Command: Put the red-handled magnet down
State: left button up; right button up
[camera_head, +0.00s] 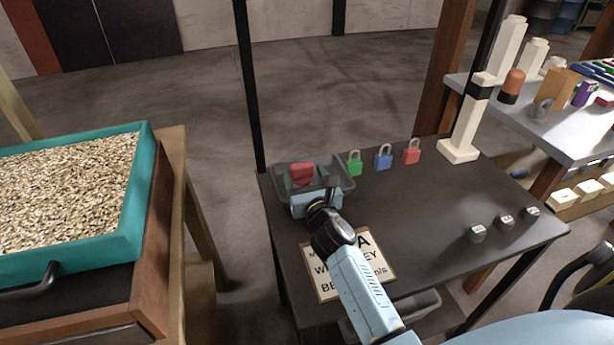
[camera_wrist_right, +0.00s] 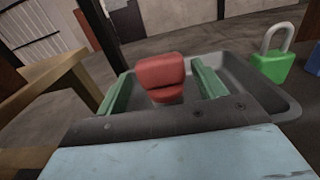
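The red-handled magnet (camera_head: 302,173) is in the grey tray (camera_head: 343,182) at the back left of the dark table. In the right wrist view its red handle (camera_wrist_right: 161,72) stands upright between the two green fingers. My right gripper (camera_head: 301,179) reaches over the tray's near side. It also shows in the right wrist view (camera_wrist_right: 163,86), its fingers apart, with a gap on each side of the handle. The magnet's lower end is partly hidden, so its contact with the tray floor is unclear. My left gripper is not in view.
Green (camera_head: 354,163), blue (camera_head: 383,157) and red (camera_head: 412,151) padlocks stand right of the tray. A printed sign (camera_head: 322,284) lies in front of it. Three small grey weights (camera_head: 505,223) sit at the right; the table's middle is clear. A teal-rimmed grain bin (camera_head: 140,190) is left.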

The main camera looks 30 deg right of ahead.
jog(key=shift+o, duration=0.5)
jog(key=shift+f, duration=0.3)
jog(key=shift+r, duration=0.15)
jog(key=v, duration=0.5)
jog(key=p+v, duration=0.1)
jog(key=v, duration=0.4)
jog(key=shift+s+a, duration=0.2)
jog(key=shift+a, duration=0.1)
jog(key=shift+s+a, duration=0.15)
jog(key=shift+s, duration=0.55)
